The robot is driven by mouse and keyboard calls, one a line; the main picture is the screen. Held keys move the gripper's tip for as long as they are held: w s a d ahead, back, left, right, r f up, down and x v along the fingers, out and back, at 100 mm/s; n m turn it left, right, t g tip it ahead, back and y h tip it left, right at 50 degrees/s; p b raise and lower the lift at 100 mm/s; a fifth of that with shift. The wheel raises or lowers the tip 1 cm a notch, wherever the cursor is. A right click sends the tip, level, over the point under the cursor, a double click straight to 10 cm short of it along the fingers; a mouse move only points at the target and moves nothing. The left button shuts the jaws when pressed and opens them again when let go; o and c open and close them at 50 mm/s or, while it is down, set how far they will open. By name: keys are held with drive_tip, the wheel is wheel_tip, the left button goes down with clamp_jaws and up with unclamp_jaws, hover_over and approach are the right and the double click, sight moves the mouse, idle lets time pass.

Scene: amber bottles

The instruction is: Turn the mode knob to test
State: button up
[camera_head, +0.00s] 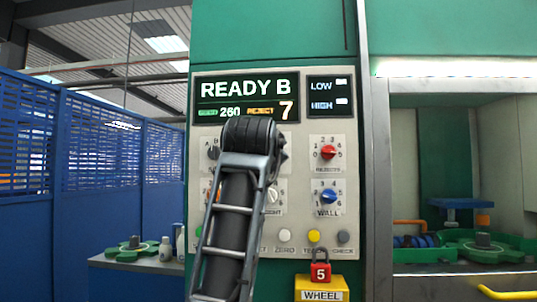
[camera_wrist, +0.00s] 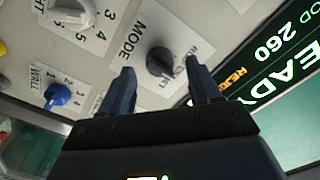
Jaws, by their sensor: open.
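The mode knob (camera_wrist: 160,62) is a dark grey round knob on a white plate marked MODE in the wrist view. Small setting words beside it are too blurred and tilted to read surely, and I cannot tell which one it points at. My gripper (camera_wrist: 160,69) is open, with one dark finger on each side of the knob in the picture. I cannot tell whether the fingers touch it. In the head view my arm covers the mode knob and the fingertips. The panel (camera_head: 303,235) display reads READY B, with 260 and 7 below.
Close by are a red rejects knob (camera_head: 328,153), a blue wall knob (camera_head: 328,197) and a white knob (camera_wrist: 70,12). Buttons, including a yellow one (camera_head: 313,235), line the panel's bottom. A red padlock (camera_head: 320,271) hangs above a yellow WHEEL box (camera_head: 321,290).

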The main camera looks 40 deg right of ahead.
drive_tip(key=v, duration=0.6)
drive_tip(key=shift+b, duration=0.4)
wheel_tip(320, 180, down, 11)
drive_tip(key=w+a+n+t, duration=0.2)
drive_tip(key=a+n+t, duration=0.1)
drive_tip(key=n, duration=0.3)
drive_tip(key=s+a+f+n+t+y, duration=0.1)
drive_tip(key=s+a+f+n+y, duration=0.25)
drive_tip(key=f, duration=0.55)
drive_tip(key=s+a+f+n+t+y, duration=0.1)
drive_tip(key=s+a+f+n+y, duration=0.2)
drive_tip(key=f, duration=0.6)
drive_tip(key=s+a+f+n+t+y, duration=0.25)
drive_tip(key=s+f+n, duration=0.2)
drive_tip(key=f, duration=0.45)
drive_tip(key=s+a+f+n+g+y, duration=0.1)
drive_tip(key=s+a+f+n+y, duration=0.1)
drive_tip(key=s+f, duration=0.45)
drive_tip(key=s+a+f+n+g+y, duration=0.15)
drive_tip(key=s+f, duration=0.25)
drive_tip(key=s, duration=0.5)
drive_tip(key=s+a+y, duration=0.1)
drive_tip(key=s+a, duration=0.1)
drive_tip(key=s, duration=0.6)
drive_tip(key=s+a+m+g, duration=0.1)
drive_tip(key=s+a, duration=0.1)
drive_tip(key=s, duration=0.7)
drive_tip(key=shift+r+y, duration=0.35)
drive_tip(key=shift+r, duration=0.1)
